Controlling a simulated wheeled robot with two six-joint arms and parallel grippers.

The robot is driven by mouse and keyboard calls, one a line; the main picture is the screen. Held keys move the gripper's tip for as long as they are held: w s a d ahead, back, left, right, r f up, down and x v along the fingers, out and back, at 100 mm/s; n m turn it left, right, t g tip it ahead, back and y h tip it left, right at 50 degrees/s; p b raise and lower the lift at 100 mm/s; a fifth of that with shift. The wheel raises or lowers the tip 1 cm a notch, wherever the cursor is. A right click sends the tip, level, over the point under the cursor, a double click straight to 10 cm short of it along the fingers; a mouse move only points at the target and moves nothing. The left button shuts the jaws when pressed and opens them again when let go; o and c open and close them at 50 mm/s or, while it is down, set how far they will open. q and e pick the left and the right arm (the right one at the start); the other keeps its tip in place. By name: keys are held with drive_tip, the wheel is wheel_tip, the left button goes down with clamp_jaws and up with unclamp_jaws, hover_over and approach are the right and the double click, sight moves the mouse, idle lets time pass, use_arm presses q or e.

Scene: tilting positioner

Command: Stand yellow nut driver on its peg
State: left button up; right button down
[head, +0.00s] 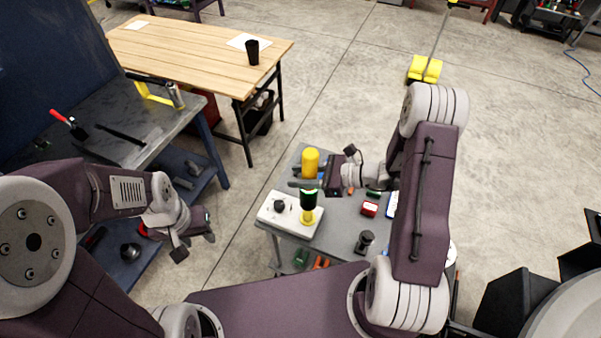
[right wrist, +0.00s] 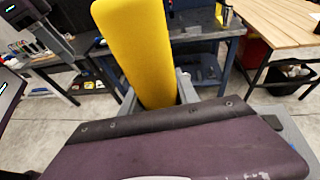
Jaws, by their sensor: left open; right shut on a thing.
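The yellow nut driver (head: 311,161) shows its thick rounded yellow handle upright at the right gripper. In the right wrist view the handle (right wrist: 137,50) rises from between the fingers, leaning slightly. My right gripper (head: 306,184) is shut on it, and the fingers hide part of the tool. A white block (head: 274,217) lies just in front of and below the gripper. A dark piece with a green band (head: 308,197) shows above a yellow part (head: 308,216) at the block; I cannot tell how they join the tool. My left gripper (head: 205,225) is open and empty, off to the left.
The block sits on a small grey table (head: 340,226). It also bears a black knob (head: 279,205). A red item (head: 369,209) and a black upright part (head: 364,241) stand to the right. A dark workbench (head: 115,135) is at left, a wooden table (head: 190,52) behind.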

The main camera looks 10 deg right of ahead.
use_arm(q)
drive_tip(key=f+b, duration=0.1)
drive_tip(key=w+f+b, duration=0.1)
drive_tip(key=f+b, duration=0.1)
drive_tip(key=f, duration=0.1)
drive_tip(key=shift+w+d+b, duration=0.3)
drive_tip(key=shift+w, duration=0.1)
use_arm(e)
drive_tip(key=f, duration=0.1)
drive_tip(key=w+f, duration=0.1)
drive_tip(key=f, duration=0.2)
drive_tip(key=shift+w+d+f, duration=0.2)
drive_tip(key=shift+w+d, duration=0.1)
drive_tip(key=shift+w, duration=0.05)
use_arm(q)
drive_tip(key=shift+s, duration=0.1)
use_arm(e)
drive_tip(key=shift+s, duration=0.1)
use_arm(q)
drive_tip(key=shift+s, duration=0.1)
use_arm(e)
drive_tip(key=shift+s+a, duration=0.1)
drive_tip(key=shift+s, duration=0.15)
drive_tip(key=shift+w, duration=0.15)
use_arm(q)
drive_tip(key=shift+f, duration=0.2)
